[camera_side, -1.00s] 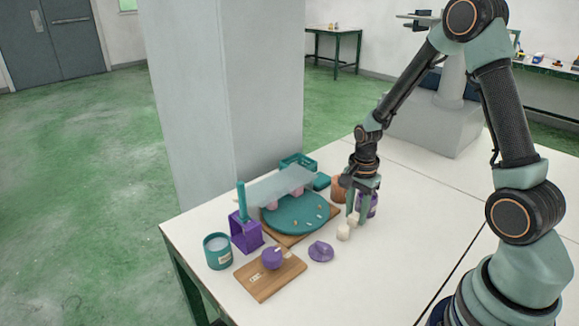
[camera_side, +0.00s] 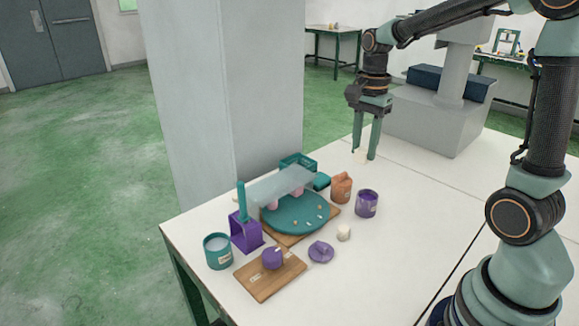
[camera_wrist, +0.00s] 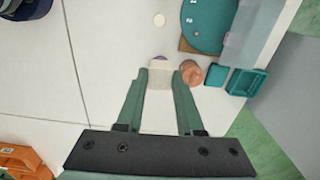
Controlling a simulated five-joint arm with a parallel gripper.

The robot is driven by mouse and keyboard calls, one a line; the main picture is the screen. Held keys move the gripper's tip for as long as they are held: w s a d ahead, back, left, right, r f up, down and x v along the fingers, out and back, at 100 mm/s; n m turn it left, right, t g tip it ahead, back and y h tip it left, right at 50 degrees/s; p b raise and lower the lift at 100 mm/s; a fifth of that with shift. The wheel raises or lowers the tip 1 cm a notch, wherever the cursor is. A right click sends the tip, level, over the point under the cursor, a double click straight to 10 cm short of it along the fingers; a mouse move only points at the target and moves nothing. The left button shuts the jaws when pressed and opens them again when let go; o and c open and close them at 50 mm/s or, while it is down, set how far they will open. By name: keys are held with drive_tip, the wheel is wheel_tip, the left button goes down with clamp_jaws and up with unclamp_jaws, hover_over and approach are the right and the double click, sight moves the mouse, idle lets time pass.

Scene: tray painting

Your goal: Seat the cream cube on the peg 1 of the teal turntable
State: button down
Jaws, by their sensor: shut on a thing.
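My gripper (camera_side: 367,155) is raised above the far part of the white table, shut on a cream cube (camera_side: 361,157). In the wrist view the cube (camera_wrist: 160,78) sits between the two green fingertips (camera_wrist: 160,72). The teal turntable (camera_side: 290,222) lies on a wooden board, to the left of and lower than my gripper. Small light pegs show on its top, but their numbers are too small to read. Pink pieces (camera_side: 296,191) stand on it, partly behind a translucent panel. A second cream piece (camera_side: 343,232) stands on the table by the turntable.
An orange carton (camera_side: 341,187) and a purple cup (camera_side: 367,204) stand right of the turntable. The translucent panel (camera_side: 280,188) covers its back. A teal crate (camera_side: 298,163), purple stand (camera_side: 245,234), teal cup (camera_side: 218,252) and purple lidded piece (camera_side: 321,251) surround it.

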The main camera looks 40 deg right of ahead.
drive_tip(key=w+a+f+n, duration=0.3)
drive_tip(key=w+a+f, duration=0.3)
drive_tip(key=a, duration=0.1)
drive_tip(key=n, duration=0.1)
hover_over(295, 221)
wheel_tip(295, 221, down, 5)
drive_tip(key=shift+r, duration=0.1)
drive_tip(key=shift+f, duration=2.25)
drive_tip(key=shift+f, duration=0.55)
unclamp_jaws()
drive_tip(key=shift+r, duration=3)
